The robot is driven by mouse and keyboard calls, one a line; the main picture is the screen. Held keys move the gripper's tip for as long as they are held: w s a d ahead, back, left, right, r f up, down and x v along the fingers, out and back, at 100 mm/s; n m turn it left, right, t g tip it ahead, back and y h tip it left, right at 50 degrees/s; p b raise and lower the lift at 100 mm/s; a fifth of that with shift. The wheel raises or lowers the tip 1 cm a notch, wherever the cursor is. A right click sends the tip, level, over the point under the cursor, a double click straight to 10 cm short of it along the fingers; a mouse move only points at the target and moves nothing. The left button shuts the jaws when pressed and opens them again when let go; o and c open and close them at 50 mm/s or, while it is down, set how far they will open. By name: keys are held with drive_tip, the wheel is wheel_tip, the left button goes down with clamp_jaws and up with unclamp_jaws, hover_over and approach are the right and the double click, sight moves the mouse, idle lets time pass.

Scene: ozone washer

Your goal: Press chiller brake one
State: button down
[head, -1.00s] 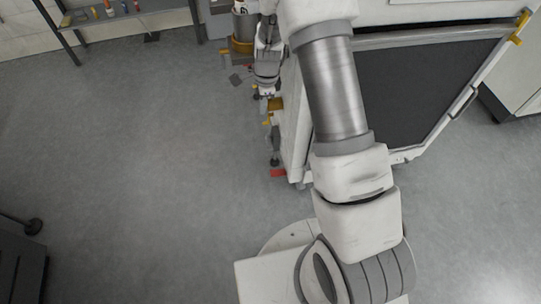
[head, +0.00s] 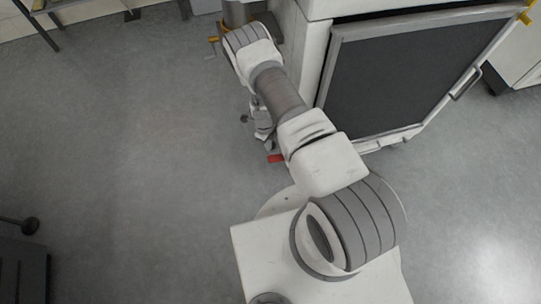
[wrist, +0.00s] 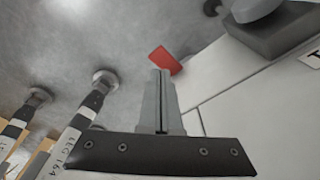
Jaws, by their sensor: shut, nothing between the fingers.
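A small red pedal (head: 276,158), which looks like the brake, sticks out low at the near left corner of the white chiller cabinet (head: 312,45). In the wrist view the red pedal (wrist: 164,60) lies just beyond my fingertips. My gripper (head: 268,146) points down beside the cabinet's left side. In the wrist view my gripper (wrist: 161,73) has its two fingers together and holds nothing. The fingertips overlap the pedal's lower edge in that picture. I cannot tell whether they touch it.
The cabinet's dark front panel (head: 400,80) faces right of my arm. The wrist view shows striped legs (wrist: 75,135) with round feet on the left and a grey block (wrist: 270,30) at upper right. Open floor (head: 120,140) lies to the left.

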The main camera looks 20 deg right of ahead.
sight(270, 158)
drive_tip(key=shift+f, duration=0.1)
drive_tip(key=shift+s+d+f+b, duration=0.15)
drive_tip(key=shift+f+b, duration=0.8)
drive_tip(key=shift+f, duration=0.75)
drive_tip(key=shift+s+d+f+b, duration=0.1)
drive_tip(key=shift+f+b, duration=0.85)
drive_tip(key=shift+f, duration=0.7)
wheel_tip(270, 158, down, 3)
drive_tip(key=shift+r, duration=0.2)
drive_tip(key=shift+w+a+r, duration=0.3)
drive_tip(key=shift+w+a, duration=0.25)
drive_tip(key=shift+w+a+r, duration=0.3)
drive_tip(key=shift+w+a, duration=0.2)
drive_tip(key=shift+w, duration=0.05)
wheel_tip(270, 158, up, 17)
drive_tip(key=w+a+p, duration=0.1)
drive_tip(key=p, duration=0.5)
drive_tip(key=shift+w+r, duration=0.15)
drive_tip(key=shift+r, duration=0.05)
